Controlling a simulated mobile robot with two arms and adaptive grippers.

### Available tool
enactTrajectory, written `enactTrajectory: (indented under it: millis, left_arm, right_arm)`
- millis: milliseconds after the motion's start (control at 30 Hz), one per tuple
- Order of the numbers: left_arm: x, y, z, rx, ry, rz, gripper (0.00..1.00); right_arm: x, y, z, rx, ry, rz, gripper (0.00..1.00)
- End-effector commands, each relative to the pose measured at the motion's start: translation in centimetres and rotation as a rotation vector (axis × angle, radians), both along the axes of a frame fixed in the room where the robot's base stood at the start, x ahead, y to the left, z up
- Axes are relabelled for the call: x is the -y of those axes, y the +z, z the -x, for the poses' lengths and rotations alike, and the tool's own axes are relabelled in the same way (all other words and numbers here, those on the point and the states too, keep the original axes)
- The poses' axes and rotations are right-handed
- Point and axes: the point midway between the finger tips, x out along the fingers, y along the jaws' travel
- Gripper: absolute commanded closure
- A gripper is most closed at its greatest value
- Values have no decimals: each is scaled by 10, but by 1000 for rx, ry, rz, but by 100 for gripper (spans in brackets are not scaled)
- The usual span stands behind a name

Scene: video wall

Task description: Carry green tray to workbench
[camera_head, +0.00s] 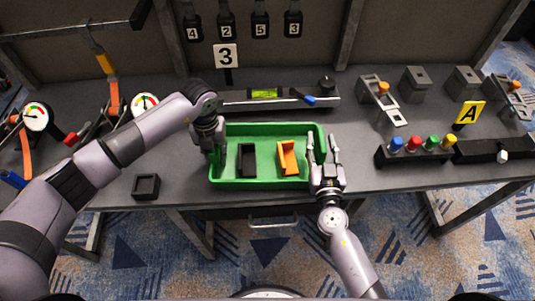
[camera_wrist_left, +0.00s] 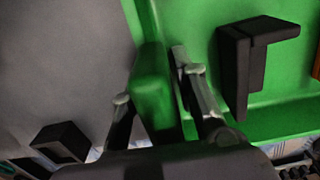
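The green tray (camera_head: 270,184) sits on the grey workbench near its front edge. It holds a black bracket-shaped part (camera_head: 247,160) and an orange part (camera_head: 288,157). My left gripper (camera_head: 212,150) is at the tray's left wall. In the left wrist view its fingers (camera_wrist_left: 150,85) straddle the green wall (camera_wrist_left: 152,85), apart, with the left fingertip partly hidden behind it. The black part (camera_wrist_left: 250,60) also shows there. My right gripper (camera_head: 323,143) is at the tray's right wall, its fingers apart, one on each side of the wall.
A black square block (camera_head: 146,186) lies left of the tray.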

Motion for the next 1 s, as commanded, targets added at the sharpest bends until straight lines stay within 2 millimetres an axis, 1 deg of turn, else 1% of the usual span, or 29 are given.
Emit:
enactTrajectory:
  millis: [100,133,500,700,1000]
  left_arm:
    - [0,0,0,0,0,0,73]
    - [0,0,0,0,0,0,75]
    - [0,1,0,0,1,0,99]
    - [-1,1,0,0,2,-2,100]
    - [-2,0,0,0,3,-4,100]
  right_arm:
    - [0,0,0,0,0,0,62]
    - [0,0,0,0,0,0,63]
    - [0,0,0,1,-1,0,88]
    - [1,0,0,1,-4,0,100]
    - [3,0,0,1,-8,2,100]
